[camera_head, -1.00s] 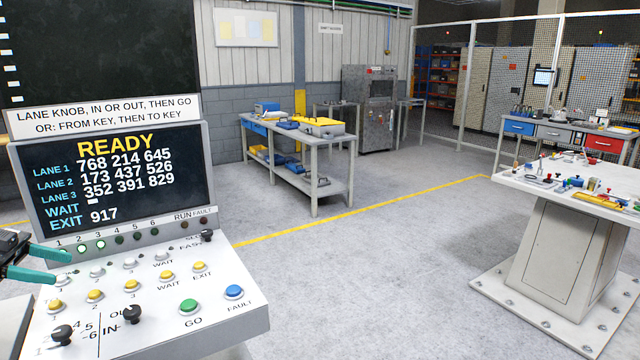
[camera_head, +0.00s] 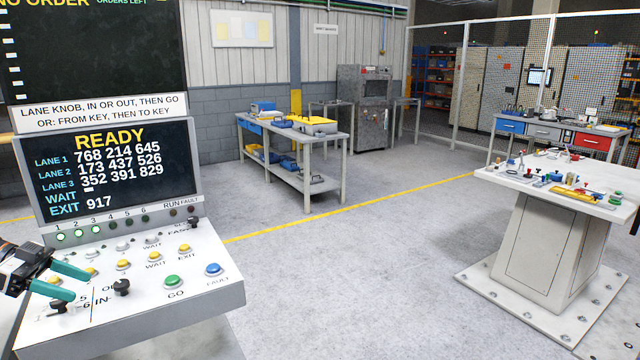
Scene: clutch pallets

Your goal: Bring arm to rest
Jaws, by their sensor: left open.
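My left gripper (camera_head: 83,286) comes in from the left edge, its two teal fingers apart with nothing between them. It shows in front of the left part of the control console (camera_head: 215,290), close to the black knobs (camera_head: 121,287); whether it touches the panel I cannot tell. The console screen (camera_head: 110,175) reads READY, with numbers for three lanes and EXIT 917. A dark sliver at the right edge may be part of my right gripper (camera_head: 635,224); its jaws cannot be made out.
A white pedestal table (camera_head: 520,180) with small parts stands at right. A grey workbench (camera_head: 343,140) stands behind. The floor between is clear.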

